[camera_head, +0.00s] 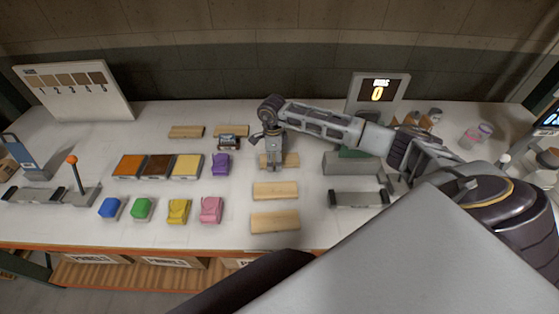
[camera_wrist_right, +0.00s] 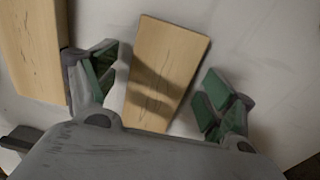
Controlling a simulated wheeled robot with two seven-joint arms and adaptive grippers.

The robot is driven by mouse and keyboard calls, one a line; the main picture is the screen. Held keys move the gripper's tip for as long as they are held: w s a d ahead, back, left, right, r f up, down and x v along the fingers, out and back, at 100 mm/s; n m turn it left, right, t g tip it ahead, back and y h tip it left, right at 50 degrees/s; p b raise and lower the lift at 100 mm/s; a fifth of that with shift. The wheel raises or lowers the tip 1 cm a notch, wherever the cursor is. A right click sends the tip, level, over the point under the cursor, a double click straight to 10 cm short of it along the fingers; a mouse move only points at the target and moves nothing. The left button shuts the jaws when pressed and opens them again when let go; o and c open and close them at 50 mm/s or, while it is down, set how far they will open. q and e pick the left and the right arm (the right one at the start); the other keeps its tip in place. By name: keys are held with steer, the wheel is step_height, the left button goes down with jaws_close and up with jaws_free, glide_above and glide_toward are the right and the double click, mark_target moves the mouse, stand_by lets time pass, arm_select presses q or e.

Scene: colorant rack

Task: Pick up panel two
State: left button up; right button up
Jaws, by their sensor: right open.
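Several plain light-wood panels lie flat on the white table. Two are at the back, a back-left panel (camera_head: 186,131) and a back-middle panel (camera_head: 231,130). Three more form a column: an upper panel (camera_head: 291,160), a middle panel (camera_head: 275,191) and a front panel (camera_head: 275,222). I see no number on any panel. My right gripper (camera_head: 274,164) points down over the upper panel, partly hiding it. In the right wrist view its open green-padded fingers (camera_wrist_right: 162,98) stand either side of one panel (camera_wrist_right: 172,65), not touching it. Another panel (camera_wrist_right: 32,50) lies beside the left finger. My left gripper is not in view.
Orange, brown and yellow trays (camera_head: 158,166) and a purple pouch (camera_head: 221,163) stand left of the column. Blue, green, yellow and pink items (camera_head: 179,210) are in front of them. A grey fixture (camera_head: 359,199) stands right.

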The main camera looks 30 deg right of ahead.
mark_target(274, 160)
steer(key=shift+c, duration=0.3)
steer(key=c, duration=1.1)
steer(key=shift+r, duration=0.1)
steer(key=shift+r+b, duration=1.05)
steer(key=shift+r, duration=3.9)
